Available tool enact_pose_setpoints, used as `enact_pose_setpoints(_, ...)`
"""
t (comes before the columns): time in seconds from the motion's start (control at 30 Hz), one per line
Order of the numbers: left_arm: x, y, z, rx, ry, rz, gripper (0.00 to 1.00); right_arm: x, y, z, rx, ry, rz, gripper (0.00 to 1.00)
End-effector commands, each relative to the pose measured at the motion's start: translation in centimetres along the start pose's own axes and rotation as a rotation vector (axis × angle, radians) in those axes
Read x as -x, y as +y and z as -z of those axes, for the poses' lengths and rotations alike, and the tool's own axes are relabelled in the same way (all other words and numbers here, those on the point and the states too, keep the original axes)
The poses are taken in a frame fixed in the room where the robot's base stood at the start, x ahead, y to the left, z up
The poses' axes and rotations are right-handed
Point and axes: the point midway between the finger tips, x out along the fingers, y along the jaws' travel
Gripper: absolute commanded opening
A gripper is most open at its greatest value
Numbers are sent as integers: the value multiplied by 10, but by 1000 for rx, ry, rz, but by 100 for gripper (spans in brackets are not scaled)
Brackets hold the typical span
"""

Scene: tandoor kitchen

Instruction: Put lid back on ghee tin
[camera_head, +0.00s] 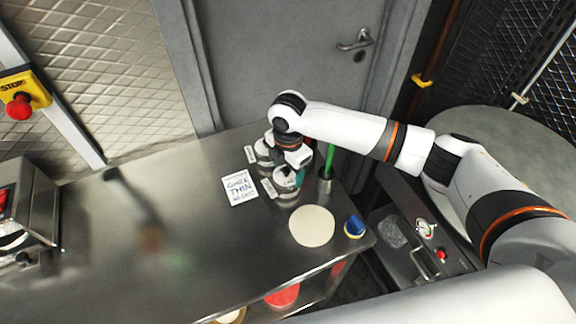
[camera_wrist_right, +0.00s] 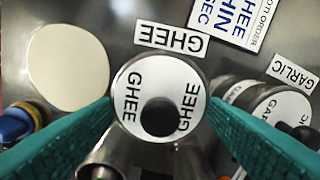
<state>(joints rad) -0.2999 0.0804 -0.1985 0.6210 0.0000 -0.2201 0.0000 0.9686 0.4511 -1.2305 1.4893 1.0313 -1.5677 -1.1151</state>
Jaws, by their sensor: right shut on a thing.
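The ghee lid (camera_wrist_right: 133,112) is a round white-topped disc marked GHEE with a black knob. It sits between the two green fingers of my right gripper (camera_wrist_right: 160,104), which is shut on it. In the head view my right gripper (camera_head: 296,170) is over the ghee tin (camera_head: 287,201), at the counter's far right. The lid (camera_head: 283,181) shows at the top of the tin there. I cannot tell whether it is fully seated or slightly raised. Most of the tin is hidden under the lid and fingers. My left gripper is not in view.
A garlic container (camera_head: 262,150) stands close behind the ghee tin. A holder with a green-handled tool (camera_head: 325,184) is at its right. A pale round disc (camera_head: 312,226) and a blue-and-yellow item (camera_head: 354,227) lie in front. A note card (camera_head: 239,187) lies left; the counter's left is mostly clear.

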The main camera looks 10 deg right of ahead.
Motion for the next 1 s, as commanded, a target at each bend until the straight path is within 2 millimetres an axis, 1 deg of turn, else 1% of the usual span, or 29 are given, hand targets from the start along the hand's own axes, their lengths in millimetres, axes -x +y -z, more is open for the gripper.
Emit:
enact_pose_setpoints(0.47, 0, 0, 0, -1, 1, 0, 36, 0, 0, 0, 0, 0, 0, 45)
enact_pose_setpoints(1.0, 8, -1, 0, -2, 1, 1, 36, 1, 0, 0, 0, 0, 0, 45)
